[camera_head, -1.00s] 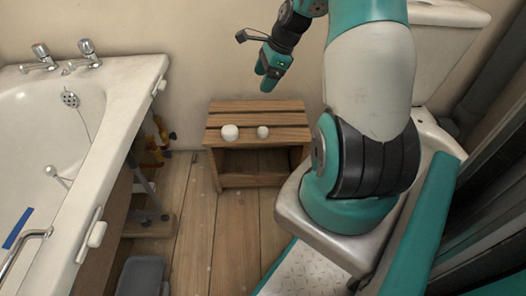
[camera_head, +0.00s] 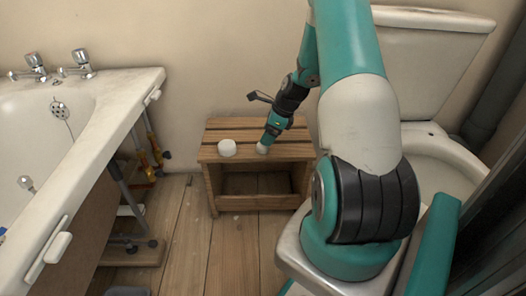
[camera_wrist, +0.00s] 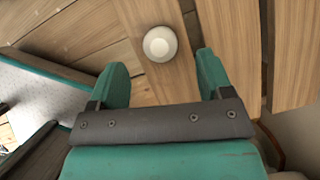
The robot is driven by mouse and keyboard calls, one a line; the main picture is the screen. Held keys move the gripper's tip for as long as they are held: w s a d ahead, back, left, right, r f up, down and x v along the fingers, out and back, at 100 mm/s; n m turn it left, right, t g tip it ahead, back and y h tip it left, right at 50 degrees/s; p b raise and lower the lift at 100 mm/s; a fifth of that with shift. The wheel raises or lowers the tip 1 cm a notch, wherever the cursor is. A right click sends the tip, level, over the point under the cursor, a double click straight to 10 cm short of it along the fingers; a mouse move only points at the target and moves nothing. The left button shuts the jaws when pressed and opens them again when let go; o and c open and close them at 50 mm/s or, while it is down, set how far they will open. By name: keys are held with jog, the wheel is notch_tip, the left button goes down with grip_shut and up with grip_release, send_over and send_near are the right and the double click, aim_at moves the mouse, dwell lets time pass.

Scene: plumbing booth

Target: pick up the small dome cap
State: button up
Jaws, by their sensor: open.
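The small dome cap (camera_head: 262,149) is a white round piece on the wooden stool's top, partly hidden by my gripper in the head view. In the wrist view the small dome cap (camera_wrist: 160,43) lies between the lines of the two teal fingers, a little beyond their tips. My gripper (camera_head: 266,141) is open and empty, pointing down just over the cap. In the wrist view my gripper (camera_wrist: 162,70) shows its fingers well apart, one each side. A larger white cap (camera_head: 227,148) stands to the left on the same stool.
The slatted wooden stool (camera_head: 256,201) stands against the wall. A bathtub (camera_head: 110,131) is on the left, with tools with yellow handles (camera_head: 152,145) beside it. A toilet (camera_head: 436,140) is at the right. Wooden floor lies in front of the stool.

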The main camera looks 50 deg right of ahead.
jog(key=b+x, duration=0.4)
jog(key=x, duration=0.1)
jog(key=shift+f, duration=0.2)
jog(key=shift+r, duration=0.1)
jog(key=c, duration=1)
